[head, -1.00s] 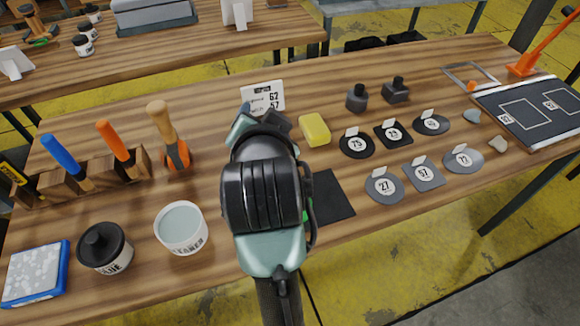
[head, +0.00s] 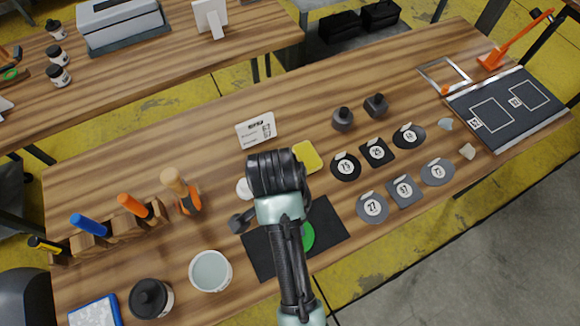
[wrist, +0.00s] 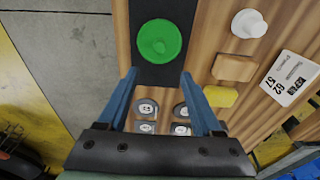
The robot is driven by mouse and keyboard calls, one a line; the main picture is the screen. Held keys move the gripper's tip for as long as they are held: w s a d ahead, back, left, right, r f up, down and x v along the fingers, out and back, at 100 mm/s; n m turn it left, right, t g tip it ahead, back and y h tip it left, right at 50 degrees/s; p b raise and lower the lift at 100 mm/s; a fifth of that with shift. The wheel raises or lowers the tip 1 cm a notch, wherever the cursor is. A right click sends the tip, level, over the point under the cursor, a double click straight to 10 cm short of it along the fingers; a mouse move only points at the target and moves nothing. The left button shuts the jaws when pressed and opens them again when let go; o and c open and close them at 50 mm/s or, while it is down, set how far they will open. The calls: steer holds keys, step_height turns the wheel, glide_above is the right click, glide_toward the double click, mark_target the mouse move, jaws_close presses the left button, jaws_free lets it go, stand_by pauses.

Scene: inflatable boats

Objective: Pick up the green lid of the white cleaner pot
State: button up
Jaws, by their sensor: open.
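The green lid (wrist: 160,40) lies flat on a black mat (wrist: 158,75), with a round raised centre. In the head view my arm covers part of the lid (head: 307,236). The white cleaner pot (head: 211,272) stands without a lid at the front of the bench, left of the mat, with a pale surface inside. My gripper (wrist: 159,78) is open and empty. In the wrist view its two blue fingers are spread apart, with the lid just beyond their tips. In the head view my arm hides most of the gripper; its height over the bench is hard to tell.
A white round object (wrist: 248,23), a wooden block (wrist: 233,67), a yellow sponge (wrist: 220,96) and a card (wrist: 290,78) stand beside the mat. Several labelled patches (head: 404,190) lie to the right. A black-lidded pot (head: 151,298) and a tool rack (head: 110,235) are left.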

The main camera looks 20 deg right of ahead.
steer(key=f, duration=0.7)
steer(key=shift+s+d, duration=0.2)
steer(key=shift+d, duration=0.15)
step_height(320, 180, down, 5)
steer(key=shift+w+r+p, duration=0.1)
steer(key=shift+p, duration=0.2)
jaws_close()
